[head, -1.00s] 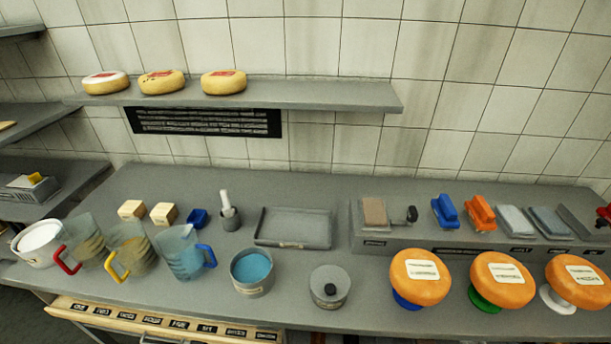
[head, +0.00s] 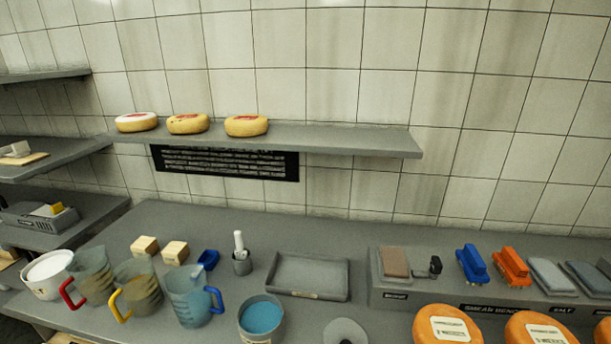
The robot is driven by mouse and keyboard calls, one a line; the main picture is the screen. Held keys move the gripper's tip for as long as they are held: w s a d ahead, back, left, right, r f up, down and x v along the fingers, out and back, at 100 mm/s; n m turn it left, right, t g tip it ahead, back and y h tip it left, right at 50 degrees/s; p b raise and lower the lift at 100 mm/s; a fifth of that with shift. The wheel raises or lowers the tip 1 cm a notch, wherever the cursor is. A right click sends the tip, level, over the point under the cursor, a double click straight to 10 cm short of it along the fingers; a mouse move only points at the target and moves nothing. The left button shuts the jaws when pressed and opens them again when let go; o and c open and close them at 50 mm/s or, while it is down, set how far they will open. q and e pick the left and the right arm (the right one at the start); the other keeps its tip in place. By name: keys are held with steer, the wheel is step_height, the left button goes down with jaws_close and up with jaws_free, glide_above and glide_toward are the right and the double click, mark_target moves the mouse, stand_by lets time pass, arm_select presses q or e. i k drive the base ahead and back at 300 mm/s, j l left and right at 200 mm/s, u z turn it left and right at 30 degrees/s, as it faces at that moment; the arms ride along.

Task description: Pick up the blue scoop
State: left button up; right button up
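The blue scoop (head: 208,260) is a small, dark blue, open-topped piece lying on the grey counter (head: 300,221) in the head view, left of centre. It sits just right of two pale yellow blocks and left of a small grey cup (head: 242,265) with a white pestle in it. A clear jug with a blue handle (head: 187,301) stands in front of it. Neither of my grippers is in view.
Jugs with red (head: 94,275) and yellow handles (head: 138,284) and a pot of blue liquid (head: 262,318) line the front. A grey tray (head: 338,282) lies to the right. A shelf (head: 340,139) with cheese wheels hangs above. Blue and orange brushes stand on the right bench.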

mark_target(209, 258)
steer(key=u, duration=1.85)
steer(key=z, duration=1.3)
steer(key=i+j+z, duration=0.35)
steer(key=i+j, duration=0.15)
steer(key=j, duration=0.25)
